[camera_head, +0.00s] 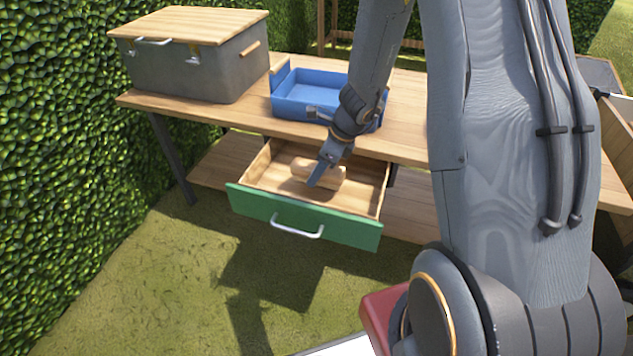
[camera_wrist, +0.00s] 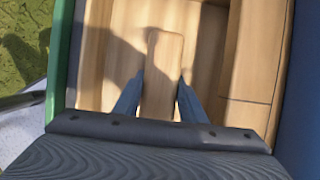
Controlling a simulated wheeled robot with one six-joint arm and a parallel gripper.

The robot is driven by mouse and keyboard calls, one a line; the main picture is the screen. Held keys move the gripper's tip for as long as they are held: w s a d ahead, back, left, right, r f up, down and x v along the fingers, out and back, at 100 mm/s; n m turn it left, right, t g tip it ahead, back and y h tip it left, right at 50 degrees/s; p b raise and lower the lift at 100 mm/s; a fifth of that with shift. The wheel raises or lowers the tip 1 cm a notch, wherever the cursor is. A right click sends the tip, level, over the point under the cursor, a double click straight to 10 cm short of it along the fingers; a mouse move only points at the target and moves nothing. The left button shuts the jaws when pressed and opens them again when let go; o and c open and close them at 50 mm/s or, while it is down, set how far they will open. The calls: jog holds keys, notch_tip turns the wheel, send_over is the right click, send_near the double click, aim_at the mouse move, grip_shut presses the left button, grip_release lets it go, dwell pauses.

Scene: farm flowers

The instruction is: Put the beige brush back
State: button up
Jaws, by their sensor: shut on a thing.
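The beige brush (camera_head: 325,173) is a light wooden block inside the open drawer (camera_head: 256,172) under the table. My gripper (camera_head: 318,174) reaches down into the drawer from above and is shut on the brush. In the wrist view the brush (camera_wrist: 162,75) lies between the two blue fingers (camera_wrist: 160,98), which touch its sides. Whether the brush rests on the drawer floor or hangs just above it, I cannot tell. The drawer has a green front (camera_head: 345,232) with a silver handle (camera_head: 298,226).
A blue open tray (camera_head: 290,108) stands on the wooden table (camera_head: 238,113) above the drawer. A grey box with a wooden lid (camera_head: 195,72) stands at the table's left end. A hedge (camera_head: 60,130) lines the left side. Grass in front of the drawer is free.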

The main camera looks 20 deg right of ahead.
jog(key=shift+f+b, duration=0.45)
jog(key=shift+f, duration=1.1)
jog(key=shift+f, duration=0.1)
jog(key=o, duration=1.1)
